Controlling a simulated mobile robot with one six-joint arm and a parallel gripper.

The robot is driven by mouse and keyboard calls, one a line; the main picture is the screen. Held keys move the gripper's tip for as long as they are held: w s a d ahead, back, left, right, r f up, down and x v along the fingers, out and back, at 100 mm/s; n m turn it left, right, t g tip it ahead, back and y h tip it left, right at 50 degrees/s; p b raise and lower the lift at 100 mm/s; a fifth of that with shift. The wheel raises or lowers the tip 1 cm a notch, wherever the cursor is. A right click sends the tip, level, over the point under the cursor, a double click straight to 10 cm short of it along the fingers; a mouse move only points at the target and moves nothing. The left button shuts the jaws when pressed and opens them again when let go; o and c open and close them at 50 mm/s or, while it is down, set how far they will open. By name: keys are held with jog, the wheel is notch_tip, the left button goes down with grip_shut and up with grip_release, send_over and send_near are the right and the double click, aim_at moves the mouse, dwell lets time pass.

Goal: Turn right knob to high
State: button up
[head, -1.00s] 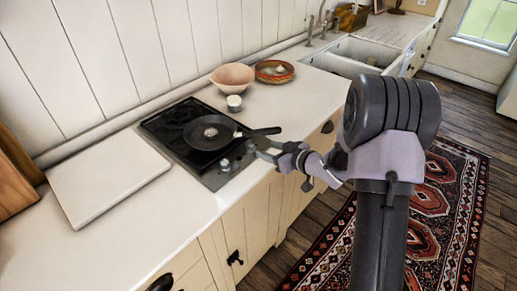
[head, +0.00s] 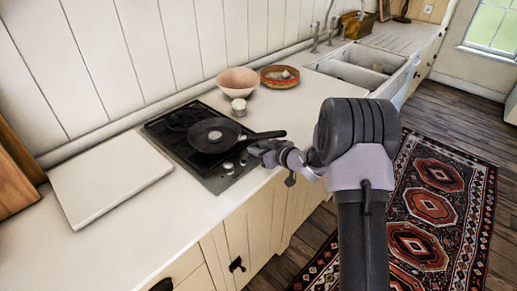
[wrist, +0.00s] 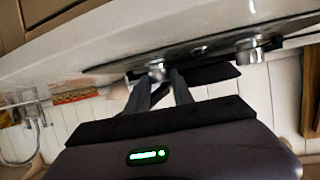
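The black cooktop (head: 160,127) is set in the white counter, with small metal knobs on its front right strip. The left knob (head: 228,168) is clear in the head view and also shows at the right of the wrist view (wrist: 250,46). My gripper (head: 254,150) is at the cooktop's right front corner, by the right knob. In the wrist view, which looks upside down, the right knob (wrist: 157,69) is between or just beyond the fingertips of my gripper (wrist: 158,78). The fingers are apart; I cannot tell whether they touch the knob.
A dark frying pan (head: 212,136) sits on the cooktop, its handle reaching right above my gripper. A small white cup (head: 239,107), a pink bowl (head: 237,80) and a patterned dish (head: 279,77) stand behind. A white board (head: 108,178) lies left.

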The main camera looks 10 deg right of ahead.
grip_shut()
jog(key=shift+d+r+n+y+p, duration=0.1)
jog(key=shift+r+n+y+p, duration=0.25)
jog(key=shift+p, duration=0.5)
jog(key=shift+w+n+g+y+p, duration=0.1)
jog(key=shift+n+g+y+p, duration=0.15)
jog(key=shift+g+p, duration=0.25)
jog(key=shift+f, duration=0.3)
jog(key=o, duration=0.9)
grip_release()
